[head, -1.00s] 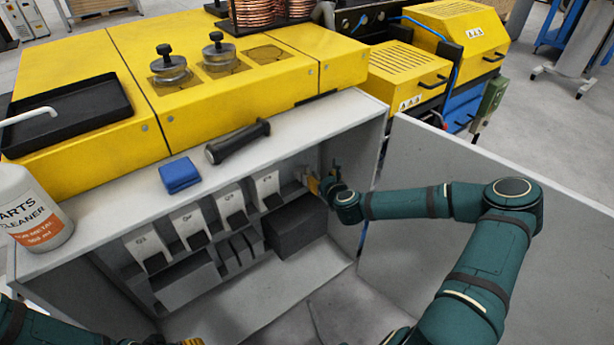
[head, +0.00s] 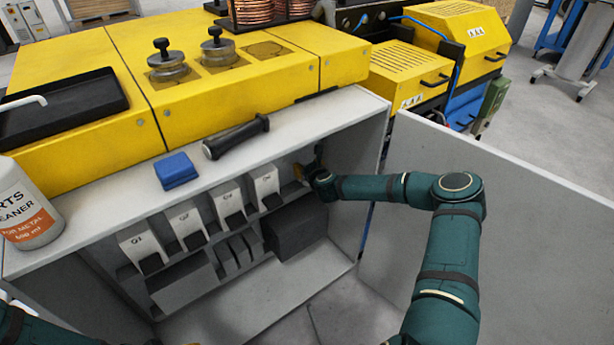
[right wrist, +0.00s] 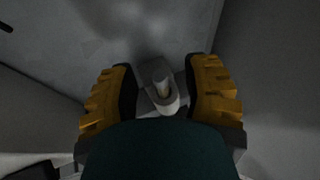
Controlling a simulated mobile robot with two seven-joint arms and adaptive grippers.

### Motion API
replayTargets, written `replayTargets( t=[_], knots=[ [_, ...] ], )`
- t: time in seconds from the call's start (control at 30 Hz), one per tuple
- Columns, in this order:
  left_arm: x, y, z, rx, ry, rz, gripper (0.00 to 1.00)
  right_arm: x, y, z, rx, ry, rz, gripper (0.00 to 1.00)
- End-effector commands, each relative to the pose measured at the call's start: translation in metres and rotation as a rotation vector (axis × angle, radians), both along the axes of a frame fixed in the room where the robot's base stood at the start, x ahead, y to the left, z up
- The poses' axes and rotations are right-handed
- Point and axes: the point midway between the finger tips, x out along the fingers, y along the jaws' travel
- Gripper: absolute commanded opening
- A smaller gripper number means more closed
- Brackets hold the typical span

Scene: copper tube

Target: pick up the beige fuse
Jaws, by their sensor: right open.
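In the right wrist view, a small pale beige piece, which looks like the fuse (right wrist: 162,88), sits in a grey holder (right wrist: 155,70) on the wall. My right gripper (right wrist: 163,95) is open, with one yellow finger on each side of the holder and fuse. I cannot tell whether the fingers touch anything. In the head view my right gripper (head: 300,172) is inside the grey cabinet at its back right, and the fuse is hidden there. Only a sliver of my left gripper (head: 190,343) shows at the bottom edge, and its fingers are out of sight.
The grey cabinet (head: 345,110) holds white labelled switches (head: 266,181) left of my right gripper and a dark box (head: 300,225) below. Its open door (head: 500,210) stands beside my right arm. A blue block (head: 176,170) and a black-handled tool (head: 236,138) lie on top.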

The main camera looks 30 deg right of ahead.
Motion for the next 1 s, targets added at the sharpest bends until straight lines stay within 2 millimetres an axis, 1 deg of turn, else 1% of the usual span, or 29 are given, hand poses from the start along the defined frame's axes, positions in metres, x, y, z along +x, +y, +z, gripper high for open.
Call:
replayTargets(
  t=[0.1,0.33,0.37,0.4,0.47,0.5,0.87,0.97,1.0],
  knots=[
    [0.000,0.000,-0.001,0.000,-0.001,0.000,0.47,0.005,-0.001,-0.002,0.000,0.000,0.001,0.47],
    [0.000,0.000,-0.001,0.000,-0.001,0.000,0.47,0.005,-0.001,-0.002,0.000,0.000,0.001,0.47],
    [0.000,0.000,-0.001,0.000,-0.001,0.000,0.47,0.005,-0.001,-0.002,0.000,0.000,0.001,0.36],
    [0.000,0.000,-0.001,0.000,-0.001,0.000,0.47,0.005,-0.001,-0.002,0.000,0.000,0.001,0.22],
    [0.000,0.000,-0.001,0.000,-0.001,0.000,0.47,0.005,-0.001,-0.002,0.000,0.000,0.001,0.01],
    [0.000,0.000,-0.001,0.000,-0.001,0.000,0.47,0.005,-0.001,-0.002,0.000,0.000,0.001,0.00],
    [0.000,0.000,-0.001,0.000,0.000,0.000,0.47,0.005,-0.001,-0.002,0.000,0.000,0.001,0.00],
    [0.000,0.000,0.001,0.000,0.000,0.000,0.47,0.005,-0.001,0.004,-0.001,-0.001,0.001,0.00],
    [0.000,0.000,0.002,0.000,0.000,0.000,0.47,0.005,-0.001,0.008,-0.002,-0.002,0.002,0.00]
  ],
)
